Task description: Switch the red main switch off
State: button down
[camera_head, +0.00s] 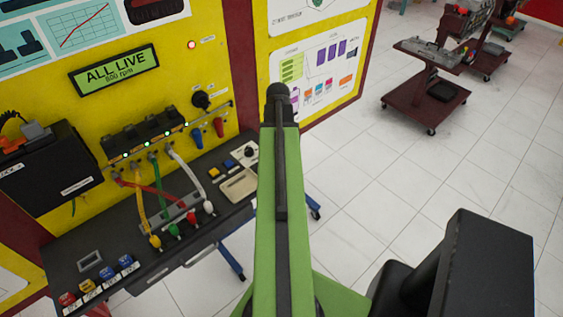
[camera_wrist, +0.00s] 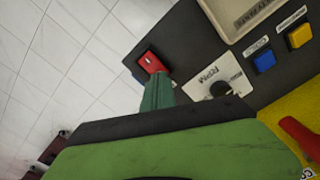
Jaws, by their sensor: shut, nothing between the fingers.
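The red main switch (camera_wrist: 152,62) sits in a dark frame near the edge of the black console top (camera_wrist: 190,35) in the wrist view. A small pale mark shows on its red face. I cannot tell which way it is set. My gripper (camera_wrist: 156,78) is shut and empty, its greenish fingers pointing at the switch. The fingertips overlap the switch's near end in the picture; I cannot tell whether they touch it. In the head view my arm covers this part of the console, so the switch and fingers are hidden.
Beside the switch are a black knob (camera_wrist: 220,89) on a white plate, a blue button (camera_wrist: 264,61), a yellow button (camera_wrist: 299,36) and a beige tray (camera_wrist: 232,12). A lit display (camera_head: 115,71) reads ALL LIVE. White floor (camera_head: 430,170) is open at the right.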

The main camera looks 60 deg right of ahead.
jog(key=shift+f+b, duration=0.95)
dwell(0.3)
jog(key=shift+r, duration=0.1)
notch_tip(320, 180, up, 7)
jog(key=p, duration=0.7)
jog(key=shift+s, duration=0.1)
